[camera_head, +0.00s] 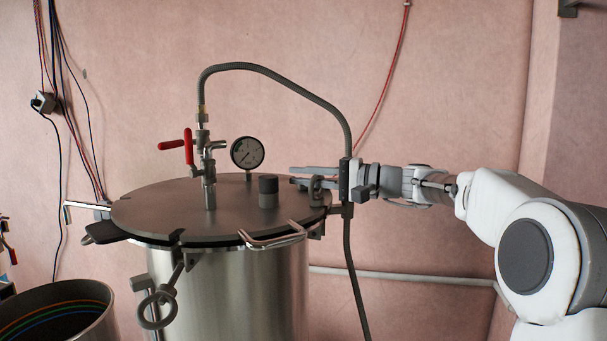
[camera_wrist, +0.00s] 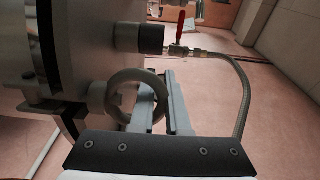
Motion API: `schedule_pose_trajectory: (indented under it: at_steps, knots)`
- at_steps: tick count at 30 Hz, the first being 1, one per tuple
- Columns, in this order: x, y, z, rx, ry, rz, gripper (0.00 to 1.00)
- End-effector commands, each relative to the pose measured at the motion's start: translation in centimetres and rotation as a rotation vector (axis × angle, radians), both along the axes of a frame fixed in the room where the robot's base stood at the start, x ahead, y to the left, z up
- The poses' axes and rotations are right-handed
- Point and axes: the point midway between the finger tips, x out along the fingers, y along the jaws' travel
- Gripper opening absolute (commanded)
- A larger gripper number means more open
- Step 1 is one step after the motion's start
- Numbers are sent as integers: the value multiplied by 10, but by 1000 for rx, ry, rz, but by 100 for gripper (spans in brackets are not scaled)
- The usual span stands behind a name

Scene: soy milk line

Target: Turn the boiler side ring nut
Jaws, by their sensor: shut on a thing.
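The boiler (camera_head: 235,290) is a steel vessel with a round flat lid (camera_head: 150,205). A grey side ring nut (camera_head: 313,192) stands upright at the lid's right edge. The exact contact is partly hidden by the fingers and the ring.
A red-handled valve (camera_head: 189,148), a pressure gauge (camera_head: 247,153) and a dark knob (camera_head: 268,190) stand on the lid. A braided hose (camera_head: 290,85) arches over and hangs down by my wrist. Another ring nut (camera_head: 143,313) hangs at the front. An open pot (camera_head: 95,325) stands lower left.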

Motion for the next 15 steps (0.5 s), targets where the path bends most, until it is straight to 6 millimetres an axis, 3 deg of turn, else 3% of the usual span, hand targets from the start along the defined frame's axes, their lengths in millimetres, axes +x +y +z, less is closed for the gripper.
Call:
schedule_pose_trajectory:
  at_steps: [10,11,12,15]
  knots:
    - [0,0,-2,-1,4,4,0]
    - [0,0,-2,-1,4,4,17]
    - [0,0,-2,-1,4,3,24]
    - [0,0,-2,-1,3,3,27]
